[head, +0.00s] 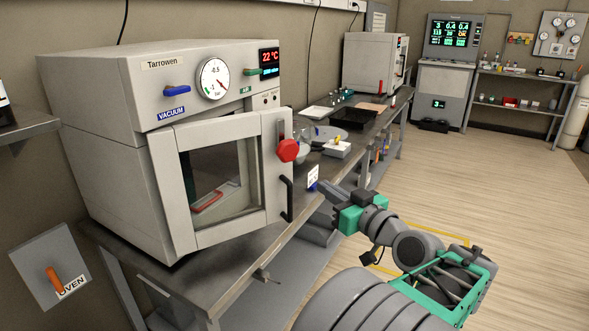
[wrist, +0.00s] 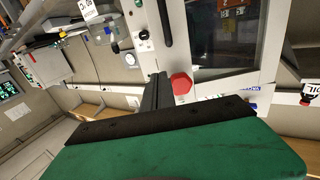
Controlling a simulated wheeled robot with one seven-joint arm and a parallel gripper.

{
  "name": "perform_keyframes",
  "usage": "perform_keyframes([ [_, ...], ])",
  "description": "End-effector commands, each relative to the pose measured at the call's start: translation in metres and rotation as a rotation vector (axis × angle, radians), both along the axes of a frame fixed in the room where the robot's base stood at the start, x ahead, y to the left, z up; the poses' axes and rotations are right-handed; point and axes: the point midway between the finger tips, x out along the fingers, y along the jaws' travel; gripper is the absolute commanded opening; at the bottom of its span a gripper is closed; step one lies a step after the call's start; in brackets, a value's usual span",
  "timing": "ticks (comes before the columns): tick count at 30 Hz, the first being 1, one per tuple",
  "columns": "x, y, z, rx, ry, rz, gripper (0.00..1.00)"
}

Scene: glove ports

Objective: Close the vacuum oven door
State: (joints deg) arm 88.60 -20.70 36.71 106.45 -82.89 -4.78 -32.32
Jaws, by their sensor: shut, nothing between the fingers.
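The vacuum oven (head: 92,135) is a white box on a steel bench at left. Its door (head: 272,185) has a dark window and stands slightly ajar, its right edge swung out past the body. A red knob (head: 288,150) and a black bar handle (head: 287,200) sit at that right edge. My gripper (head: 322,190) is shut and empty, just right of the handle in the head view. In the wrist view, its dark fingers (wrist: 157,92) are beside the red knob (wrist: 181,84), with the door window (wrist: 212,40) beyond. Whether they touch the door, I cannot tell.
The bench (head: 230,272) carries a white block (head: 337,149), a small white sign (head: 313,176) and a dark tray (head: 352,118) right of the oven. A second white oven (head: 373,62) stands farther back. The wooden floor (head: 500,190) at right is clear.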

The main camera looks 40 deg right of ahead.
Motion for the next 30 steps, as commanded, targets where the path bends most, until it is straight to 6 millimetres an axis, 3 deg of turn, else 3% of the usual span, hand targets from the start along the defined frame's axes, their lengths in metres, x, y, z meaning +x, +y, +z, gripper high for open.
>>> perform_keyframes([
  [18,0.119,-0.012,0.001,0.003,0.003,0.005,0.0],
  [23,0.134,-0.015,0.0,0.002,0.004,0.002,0.0],
  [30,0.137,-0.016,-0.001,0.002,0.004,0.0,0.0],
])
